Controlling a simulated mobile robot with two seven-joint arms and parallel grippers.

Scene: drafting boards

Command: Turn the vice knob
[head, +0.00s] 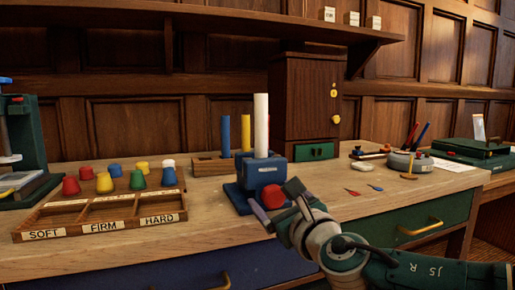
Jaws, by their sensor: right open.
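The vice is a small blue block (264,172) on a dark blue base near the front edge of the wooden bench. A white cylinder (261,122) stands upright in it. Its red round knob (273,197) faces the front. My right gripper (274,203) is open, with one finger at the lower left of the knob and the other at its upper right. The knob shows between the fingers; I cannot tell whether they touch it. My left gripper is not in view.
A compartment tray (97,226) labelled SOFT, FIRM and HARD lies at the left, with several coloured knobs behind it. A wooden block with blue and yellow rods (246,133) stands behind the vice. Small tools (375,187) lie to the right. Drawers with handles (420,227) front the bench.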

